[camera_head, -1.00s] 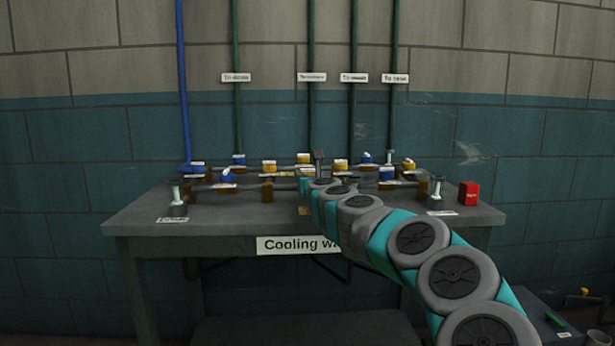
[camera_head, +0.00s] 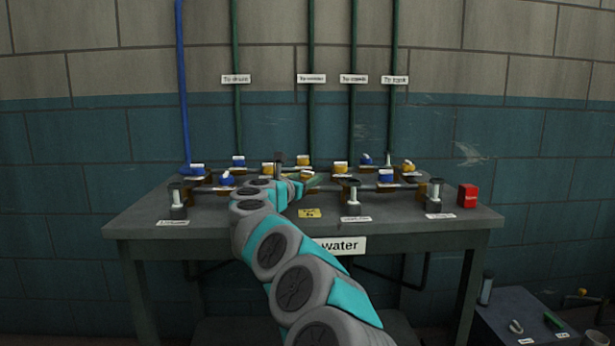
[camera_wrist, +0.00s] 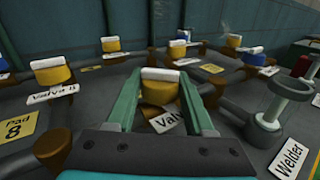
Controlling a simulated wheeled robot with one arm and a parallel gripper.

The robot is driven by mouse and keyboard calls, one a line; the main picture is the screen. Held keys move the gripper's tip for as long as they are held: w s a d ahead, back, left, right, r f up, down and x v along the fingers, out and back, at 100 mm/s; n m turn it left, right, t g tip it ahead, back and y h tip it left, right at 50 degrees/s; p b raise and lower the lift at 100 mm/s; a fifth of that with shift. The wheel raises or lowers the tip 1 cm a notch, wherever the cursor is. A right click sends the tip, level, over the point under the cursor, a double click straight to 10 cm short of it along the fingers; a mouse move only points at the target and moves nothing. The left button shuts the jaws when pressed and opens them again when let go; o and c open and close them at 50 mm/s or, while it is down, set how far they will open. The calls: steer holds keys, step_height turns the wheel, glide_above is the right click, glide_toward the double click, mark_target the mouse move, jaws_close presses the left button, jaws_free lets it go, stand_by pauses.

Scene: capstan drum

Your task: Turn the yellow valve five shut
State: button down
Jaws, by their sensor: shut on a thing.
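A yellow valve (camera_wrist: 159,92) with a white handle bar stands between the fingers of my gripper (camera_wrist: 161,80) in the wrist view. My gripper is shut on this valve, a finger on each side of the handle. The label in front of it (camera_wrist: 168,120) is partly covered by a finger, so its number cannot be read. In the head view my gripper (camera_head: 305,183) is at the middle of the bench among the valves, small and partly hiding what it holds.
Other yellow valves (camera_wrist: 50,72) and blue valves (camera_wrist: 233,41) stand close around on pipes. A clear cylinder (camera_wrist: 275,106) with a Welder label (camera_wrist: 290,160) is at the right. A red box (camera_head: 467,195) sits on the bench's right end.

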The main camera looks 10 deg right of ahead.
steer(key=shift+m+g+h+p, duration=0.75)
steer(key=shift+m+g+h, duration=1.25)
steer(key=shift+g, duration=0.4)
steer(key=shift+m+g+h, duration=0.4)
steer(key=shift+m+g, duration=0.1)
steer(key=shift+g, duration=0.2)
steer(key=shift+c, duration=1.5)
jaws_free()
steer(key=shift+d, duration=0.1)
steer(key=shift+b+v, duration=1)
steer(key=shift+v, duration=2.95)
steer(key=shift+c, duration=0.2)
